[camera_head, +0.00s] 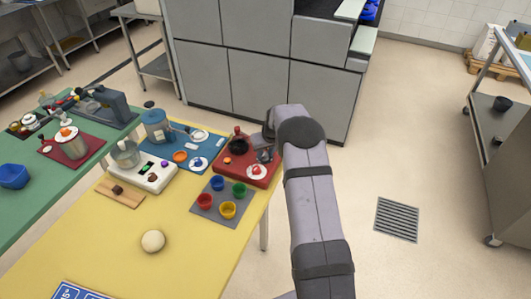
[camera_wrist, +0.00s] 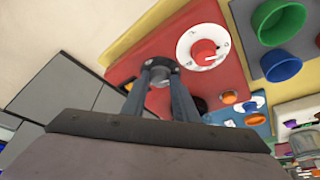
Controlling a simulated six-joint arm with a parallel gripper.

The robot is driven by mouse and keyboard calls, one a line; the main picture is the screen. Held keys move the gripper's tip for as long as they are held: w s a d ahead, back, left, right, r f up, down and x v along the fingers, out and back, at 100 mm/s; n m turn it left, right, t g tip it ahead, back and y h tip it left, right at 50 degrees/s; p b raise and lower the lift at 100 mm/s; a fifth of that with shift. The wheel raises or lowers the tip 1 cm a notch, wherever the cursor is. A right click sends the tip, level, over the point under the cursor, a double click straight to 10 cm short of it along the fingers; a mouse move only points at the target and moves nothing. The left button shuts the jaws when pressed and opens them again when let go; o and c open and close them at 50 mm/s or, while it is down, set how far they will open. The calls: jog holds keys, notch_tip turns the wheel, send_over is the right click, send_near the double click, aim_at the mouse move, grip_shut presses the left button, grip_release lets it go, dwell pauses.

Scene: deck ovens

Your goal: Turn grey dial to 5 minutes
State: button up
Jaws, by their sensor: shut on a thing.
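The grey dial (camera_wrist: 158,80) is mounted on a red panel (camera_wrist: 125,72) and shows between my fingers in the wrist view. My gripper (camera_wrist: 160,68) is shut on the dial, with one finger on each side. The fingers hide much of the dial, and I cannot read its setting. In the head view the red panel (camera_head: 233,175) is at the right end of the yellow table, and my gripper (camera_head: 264,156) is over its right side.
A red knob (camera_wrist: 203,49) on a white round scale sits on the same panel, close to my fingers. Green (camera_wrist: 277,21) and blue (camera_wrist: 279,65) cups stand beside the panel on a grey mat (camera_head: 205,212).

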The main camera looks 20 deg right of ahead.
jog(key=m+b, duration=0.1)
jog(key=m, duration=0.1)
jog(key=m+h+b, duration=0.1)
jog(key=m, duration=0.1)
jog(key=shift+w+a+f+h, duration=0.1)
jog(key=shift+a+h, duration=0.1)
jog(key=shift+h, duration=0.1)
jog(key=shift+m+h+b, duration=0.3)
jog(key=shift+m+b, duration=0.6)
jog(key=shift+b, duration=0.15)
jog(key=shift+a+m+g+b, duration=0.1)
jog(key=shift+m+g+b, duration=0.2)
jog(key=shift+m+b, duration=0.2)
jog(key=shift+h, duration=0.3)
jog(key=o, duration=1)
jog(key=shift+r, duration=0.25)
jog(key=shift+b+v, duration=1.15)
jog(key=shift+v, duration=2.45)
